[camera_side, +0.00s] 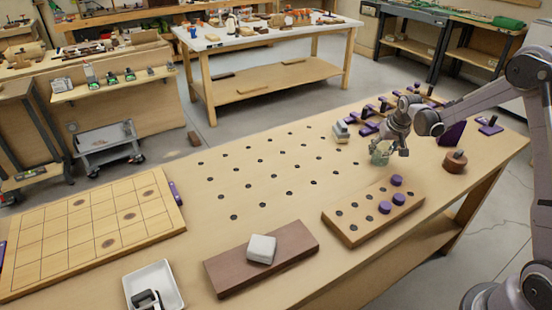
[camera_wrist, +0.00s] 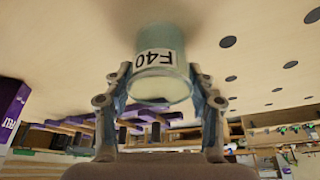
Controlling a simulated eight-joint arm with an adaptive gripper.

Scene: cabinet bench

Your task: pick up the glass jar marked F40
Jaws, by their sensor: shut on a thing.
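The glass jar marked F40 (camera_side: 380,156) is a small pale green, see-through jar towards the right rear of the bench. It also shows in the wrist view (camera_wrist: 162,85), where its white label reads F40 and appears upside down. My gripper (camera_side: 389,146) is shut on the jar, with one finger on each side of it. Both fingers also show in the wrist view, around the jar. I cannot tell whether the jar's base touches the bench top.
A wooden block with holes and purple pegs (camera_side: 372,212) lies in front of the jar. A round brown piece with a knob (camera_side: 455,162) stands to the right. The dotted bench area (camera_side: 270,180) to the left is clear.

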